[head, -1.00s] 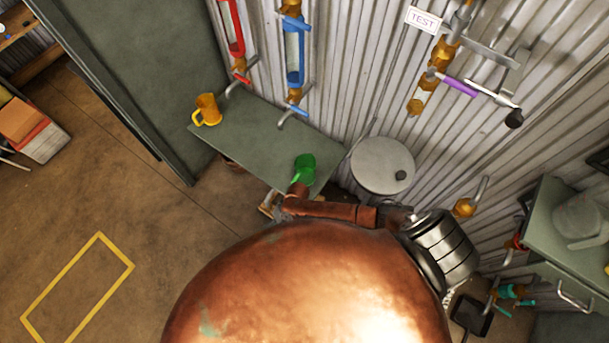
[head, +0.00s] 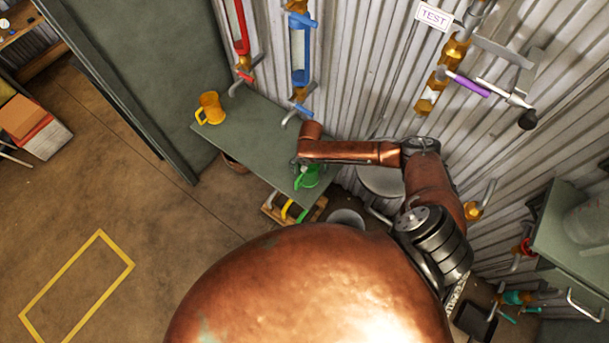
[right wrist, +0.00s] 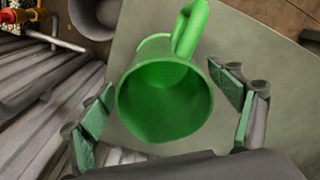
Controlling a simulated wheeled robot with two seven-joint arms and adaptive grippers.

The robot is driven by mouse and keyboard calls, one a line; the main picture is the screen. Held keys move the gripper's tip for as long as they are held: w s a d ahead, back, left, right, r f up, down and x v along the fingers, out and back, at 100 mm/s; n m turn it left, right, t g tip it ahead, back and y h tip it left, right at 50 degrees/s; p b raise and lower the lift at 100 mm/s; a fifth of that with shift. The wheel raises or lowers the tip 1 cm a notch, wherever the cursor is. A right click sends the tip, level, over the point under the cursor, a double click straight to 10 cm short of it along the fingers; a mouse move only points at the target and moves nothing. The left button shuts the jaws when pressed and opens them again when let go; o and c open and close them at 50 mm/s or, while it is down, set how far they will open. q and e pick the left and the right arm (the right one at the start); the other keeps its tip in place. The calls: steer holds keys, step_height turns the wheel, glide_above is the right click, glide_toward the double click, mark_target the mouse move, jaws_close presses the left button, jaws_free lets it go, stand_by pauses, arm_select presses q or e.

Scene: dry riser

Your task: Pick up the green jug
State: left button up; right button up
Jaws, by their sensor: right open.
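The green jug (head: 308,179) stands on the grey-green bench (head: 245,140), near its right end, partly hidden under my right forearm in the head view. In the right wrist view the green jug (right wrist: 165,98) is seen from above, with its open mouth facing the camera and its handle toward the top. My right gripper (right wrist: 168,110) is open, with one finger on each side of the jug and visible gaps between. In the head view its fingers are mostly hidden by the arm. My left gripper is not in view.
A yellow jug (head: 211,108) stands at the bench's left end. Red (head: 241,30) and blue (head: 299,60) pipe fittings line the corrugated wall behind. A grey drum (head: 382,183) stands right of the bench, partly behind my arm. A wooden crate (head: 270,210) sits below the bench front.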

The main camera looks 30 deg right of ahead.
steer(key=shift+w+a+f, duration=0.1)
steer(key=shift+f, duration=0.65)
step_height(320, 180, down, 4)
steer(key=shift+f+b, duration=0.1)
steer(key=shift+b, duration=0.9)
steer(key=shift+c, duration=0.6)
steer(key=c, duration=0.9)
